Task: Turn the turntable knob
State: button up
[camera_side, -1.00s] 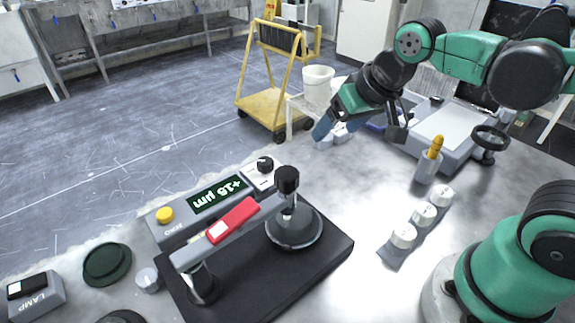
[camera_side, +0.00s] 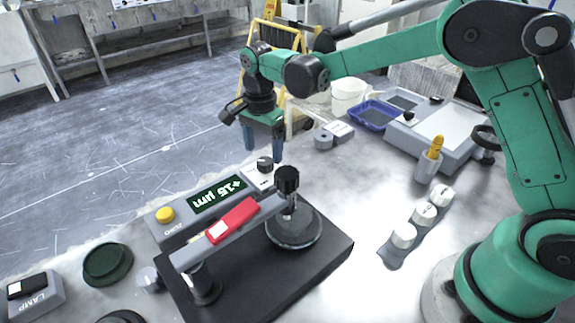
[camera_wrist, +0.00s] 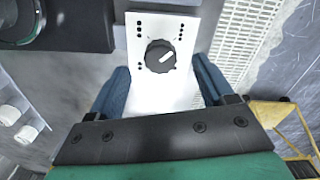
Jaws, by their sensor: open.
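The turntable knob is a small round black knob (camera_side: 265,164) on a white panel (camera_side: 256,180) at the table's far edge. In the wrist view the knob (camera_wrist: 160,56) sits on the white panel (camera_wrist: 170,98), with a white pointer line slanting to the upper right and black dots beside it. My gripper (camera_side: 264,153) is open and points down, with its blue fingers close above and around the knob's position in the side view.
A grey readout box (camera_side: 215,196) showing "+15 µm" with a yellow button adjoins the panel. A gauge stand with a red-marked arm (camera_side: 233,220) and black post stands nearby on a black base (camera_side: 255,275).

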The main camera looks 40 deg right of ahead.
aim_at(267, 162)
jog(key=shift+f, duration=1.85)
grip_shut()
jog(key=n, duration=0.4)
jog(key=shift+n, duration=0.4)
jog(key=n, duration=0.4)
jog(key=shift+s+n, duration=0.1)
jog(key=shift+n, duration=0.2)
jog(key=n, duration=0.4)
jog(key=shift+d, duration=0.1)
jog(key=shift+n, duration=2.1)
jog(key=shift+d, duration=0.1)
